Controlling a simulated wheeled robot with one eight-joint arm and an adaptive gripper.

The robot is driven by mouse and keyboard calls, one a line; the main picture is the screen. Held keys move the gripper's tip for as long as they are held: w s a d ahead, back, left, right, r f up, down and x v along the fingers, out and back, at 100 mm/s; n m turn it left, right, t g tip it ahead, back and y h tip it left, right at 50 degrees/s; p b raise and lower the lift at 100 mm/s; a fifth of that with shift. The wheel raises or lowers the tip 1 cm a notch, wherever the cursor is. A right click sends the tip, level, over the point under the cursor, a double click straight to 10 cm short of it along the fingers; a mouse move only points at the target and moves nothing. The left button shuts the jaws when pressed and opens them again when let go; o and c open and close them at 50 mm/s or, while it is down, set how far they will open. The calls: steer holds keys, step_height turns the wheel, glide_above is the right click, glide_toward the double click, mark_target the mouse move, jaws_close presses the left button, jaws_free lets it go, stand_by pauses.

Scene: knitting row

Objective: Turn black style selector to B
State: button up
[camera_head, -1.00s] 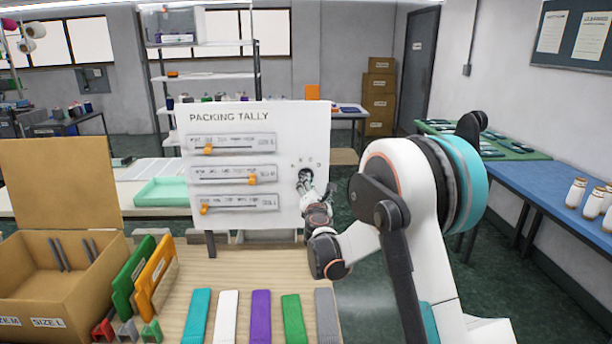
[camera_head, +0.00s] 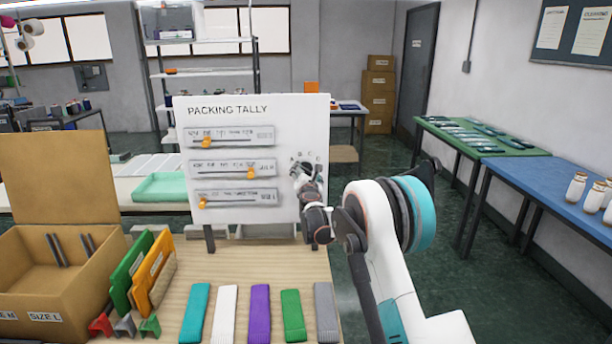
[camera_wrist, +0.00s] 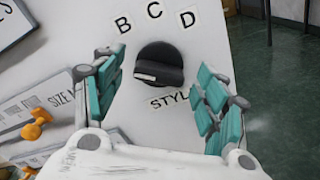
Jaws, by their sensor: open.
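The black style selector (camera_wrist: 160,62) is a round knob with a raised grip bar on the white board, above the "STYLE" label. The letters B, C and D arc above it in the wrist view; no A is visible there. A white mark on the grip bar lies toward the lower left, not toward B. My gripper (camera_wrist: 159,70) is open, with one teal-padded finger on either side of the knob and gaps between. In the head view the selector (camera_head: 304,168) is partly hidden behind my gripper (camera_head: 308,180).
The "PACKING TALLY" board (camera_head: 228,111) carries several orange sliders left of the selector. Below it, coloured strips (camera_head: 260,313) lie on the wooden table. An open cardboard box (camera_head: 70,290) stands at left. A blue table (camera_head: 545,180) is at right.

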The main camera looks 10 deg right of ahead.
steer(key=shift+w+d, duration=0.15)
steer(key=shift+w, duration=0.9)
steer(key=c, duration=1)
steer(key=shift+r+m, duration=0.1)
steer(key=shift+m, duration=0.3)
steer(key=m, duration=0.2)
steer(key=shift+m, duration=0.3)
steer(key=shift+m+p, duration=0.3)
steer(key=shift+m, duration=1.5)
